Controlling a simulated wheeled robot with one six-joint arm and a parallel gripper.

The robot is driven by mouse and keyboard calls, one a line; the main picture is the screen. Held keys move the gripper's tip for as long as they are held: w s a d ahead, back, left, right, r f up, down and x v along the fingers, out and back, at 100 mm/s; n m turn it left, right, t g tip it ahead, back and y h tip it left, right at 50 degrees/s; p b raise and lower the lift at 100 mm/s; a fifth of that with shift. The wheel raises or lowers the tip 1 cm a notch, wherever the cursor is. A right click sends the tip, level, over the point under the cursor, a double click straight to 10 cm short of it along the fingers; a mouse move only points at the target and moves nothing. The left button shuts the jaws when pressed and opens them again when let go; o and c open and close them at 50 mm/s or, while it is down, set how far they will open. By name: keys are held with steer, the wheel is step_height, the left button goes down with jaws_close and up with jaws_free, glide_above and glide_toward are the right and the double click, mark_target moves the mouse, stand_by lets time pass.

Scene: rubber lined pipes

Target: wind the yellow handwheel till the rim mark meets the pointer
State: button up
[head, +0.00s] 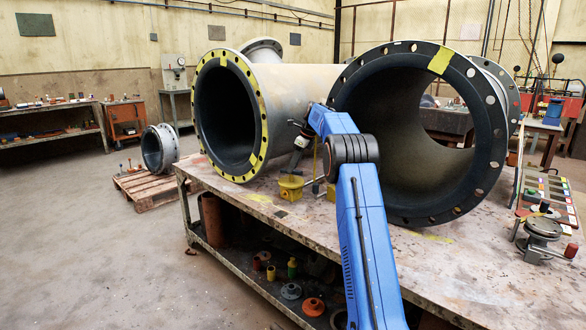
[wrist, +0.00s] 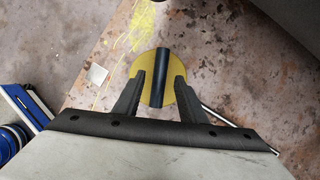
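A yellow round piece with a dark bar across its middle (wrist: 172,63) lies below my gripper (wrist: 158,88) in the wrist view. I take it for the handwheel. My gripper's two dark fingers are apart, one on each side of the bar, with gaps showing; I cannot tell how high they are above it. In the head view, a yellow piece (head: 290,189) stands on the bench under the end of my blue arm, and the gripper (head: 294,168) points down at it. I cannot make out a rim mark or a pointer.
A large pipe with a yellow flange (head: 257,112) and another with a dark flange (head: 487,165) rise close to my arm. A second yellow piece (head: 331,192) and a thin metal rod (wrist: 222,121) are near the wheel. A pale square (wrist: 96,75) lies on the bench (head: 440,262).

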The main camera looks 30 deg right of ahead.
steer(key=shift+v, duration=3.15)
